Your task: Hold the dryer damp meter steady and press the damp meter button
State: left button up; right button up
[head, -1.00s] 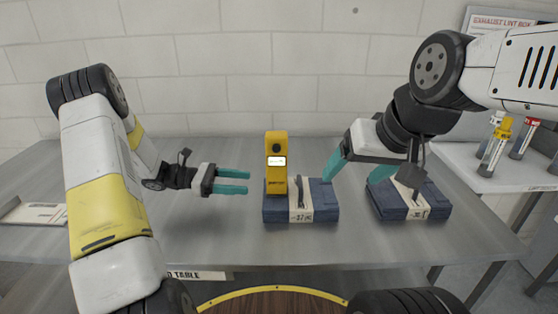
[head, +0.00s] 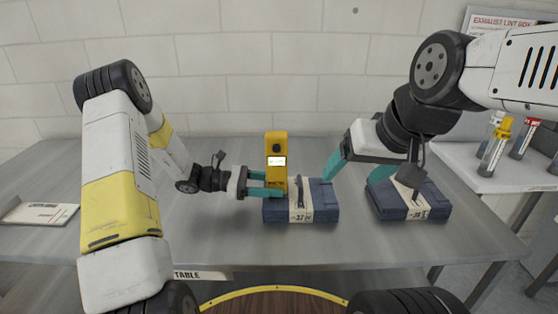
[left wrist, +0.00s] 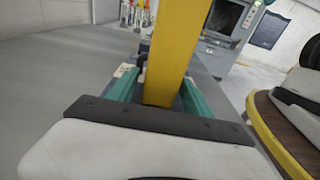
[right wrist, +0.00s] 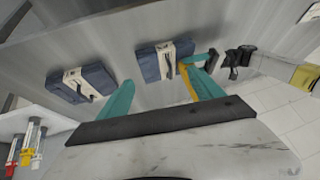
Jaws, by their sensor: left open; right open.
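The yellow damp meter (head: 277,150) stands upright at the left end of a folded blue cloth bundle (head: 322,205). It has a lit white display and a dark round button (head: 276,149) above it. My left gripper (head: 278,184) is open, with its teal fingers on either side of the meter's lower body. In the left wrist view the yellow meter (left wrist: 172,50) rises between the fingers; contact cannot be told. My right gripper (head: 352,190) is open and empty, pointing down to the right of the meter, between the two bundles.
A second folded blue bundle (head: 425,205) lies on the right of the grey table (head: 230,240). A side table (head: 478,172) at the right holds several capped tubes (head: 497,140). A white card (head: 32,213) lies at the far left. The front of the table is clear.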

pick_arm(q)
jog(key=c, duration=0.9)
pick_arm(e)
grip_shut()
dwell(1.1)
